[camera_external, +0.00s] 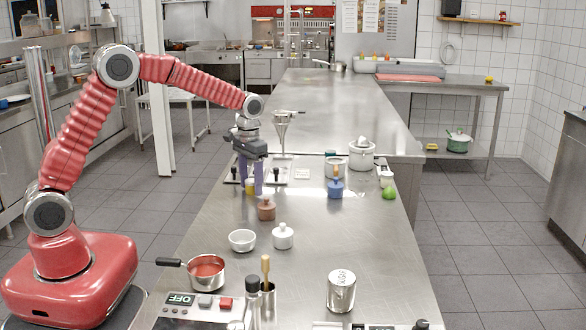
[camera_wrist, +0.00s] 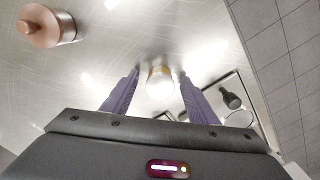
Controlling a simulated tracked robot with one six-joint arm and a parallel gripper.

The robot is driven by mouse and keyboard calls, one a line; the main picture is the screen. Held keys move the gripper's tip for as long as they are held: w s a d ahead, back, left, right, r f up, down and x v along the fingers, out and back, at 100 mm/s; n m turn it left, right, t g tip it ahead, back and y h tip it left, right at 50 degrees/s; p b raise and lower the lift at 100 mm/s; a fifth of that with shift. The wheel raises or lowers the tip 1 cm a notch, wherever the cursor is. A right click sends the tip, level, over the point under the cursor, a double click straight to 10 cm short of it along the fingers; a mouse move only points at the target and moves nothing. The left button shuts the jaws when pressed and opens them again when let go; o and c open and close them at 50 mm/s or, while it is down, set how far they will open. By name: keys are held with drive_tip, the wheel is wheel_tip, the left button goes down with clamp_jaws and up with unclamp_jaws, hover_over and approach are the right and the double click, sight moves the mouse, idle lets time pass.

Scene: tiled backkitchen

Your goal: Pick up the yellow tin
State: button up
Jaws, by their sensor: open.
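The yellow tin (camera_external: 251,187) stands on the steel counter (camera_external: 330,245), mostly hidden by my gripper in the external view. In the wrist view my gripper (camera_wrist: 159,74) is open, and small gaps show between the fingertips and the tin. I cannot tell how deep the fingers reach around it.
A copper-brown lidded pot (camera_external: 266,209) stands just in front of the tin; it is at the upper left of the wrist view (camera_wrist: 45,26). A control panel with a dark knob (camera_wrist: 231,100) lies close by. A white bowl (camera_external: 242,240) and a white lidded jar (camera_external: 283,237) stand nearer the camera.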

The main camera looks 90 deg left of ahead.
sight(251, 180)
idle(0.4)
drive_tip(key=c, duration=1.1)
drive_tip(key=shift+r, duration=0.1)
wheel_tip(251, 180, up, 10)
drive_tip(key=shift+f, duration=0.1)
idle(0.5)
